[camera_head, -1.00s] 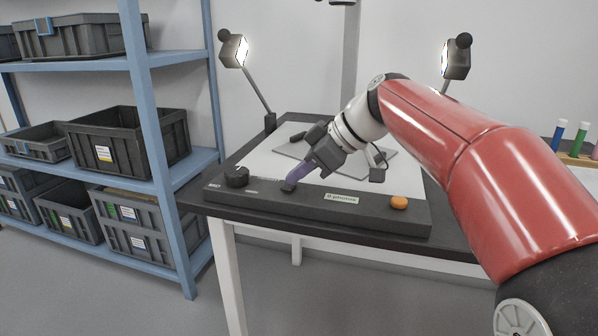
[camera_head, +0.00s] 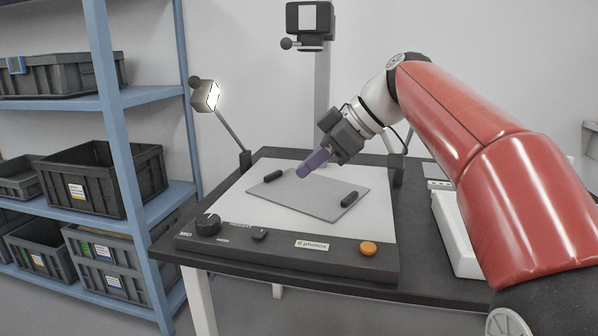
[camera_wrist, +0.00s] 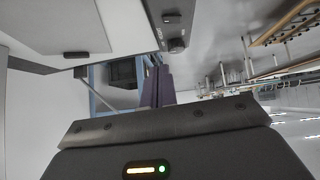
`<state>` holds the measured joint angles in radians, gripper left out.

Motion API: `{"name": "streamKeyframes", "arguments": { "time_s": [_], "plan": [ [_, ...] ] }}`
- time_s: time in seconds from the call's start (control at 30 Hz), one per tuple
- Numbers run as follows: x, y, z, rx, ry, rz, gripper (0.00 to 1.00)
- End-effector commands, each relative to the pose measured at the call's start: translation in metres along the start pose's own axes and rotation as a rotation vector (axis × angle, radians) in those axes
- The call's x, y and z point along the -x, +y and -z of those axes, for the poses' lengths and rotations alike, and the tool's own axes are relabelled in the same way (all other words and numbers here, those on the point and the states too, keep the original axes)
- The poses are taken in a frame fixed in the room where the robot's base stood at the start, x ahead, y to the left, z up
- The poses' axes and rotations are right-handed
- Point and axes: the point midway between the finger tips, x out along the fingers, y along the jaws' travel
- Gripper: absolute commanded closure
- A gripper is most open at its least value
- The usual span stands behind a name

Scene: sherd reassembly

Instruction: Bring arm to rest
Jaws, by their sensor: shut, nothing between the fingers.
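My gripper (camera_head: 312,163) is dark grey with purple fingers. In the head view it hangs above the back of the copy stand's white board, apart from it. The fingers are shut with nothing between them, and they also show in the wrist view (camera_wrist: 157,88). My red and white arm reaches in from the right of the head view.
The copy stand (camera_head: 290,250) has a knob (camera_head: 207,224), a small switch (camera_head: 260,234) and an orange button (camera_head: 368,248) along its front. A grey plate (camera_head: 310,195) with two black bars lies on its board. A lamp (camera_head: 206,96) and camera (camera_head: 310,22) stand behind. Blue shelving (camera_head: 120,130) with bins is left.

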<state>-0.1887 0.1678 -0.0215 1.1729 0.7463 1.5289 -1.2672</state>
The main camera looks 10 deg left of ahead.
Motion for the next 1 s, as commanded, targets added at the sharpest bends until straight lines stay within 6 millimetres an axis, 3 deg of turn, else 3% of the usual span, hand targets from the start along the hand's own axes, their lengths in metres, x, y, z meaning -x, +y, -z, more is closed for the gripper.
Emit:
{"name": "streamKeyframes", "arguments": {
  "time_s": [0.33,0.47,0.57,0.7,1.0],
  "plan": [
    [0.001,-0.001,-0.002,-0.011,-0.004,-0.004,1.0],
    [0.008,-0.013,-0.02,-0.122,-0.044,-0.052,1.0],
    [0.017,-0.033,-0.054,-0.301,-0.107,-0.138,1.0],
    [0.026,-0.076,-0.121,-0.596,-0.197,-0.31,1.0],
    [0.018,-0.177,-0.268,-1.074,-0.281,-0.698,1.0]
  ]
}}
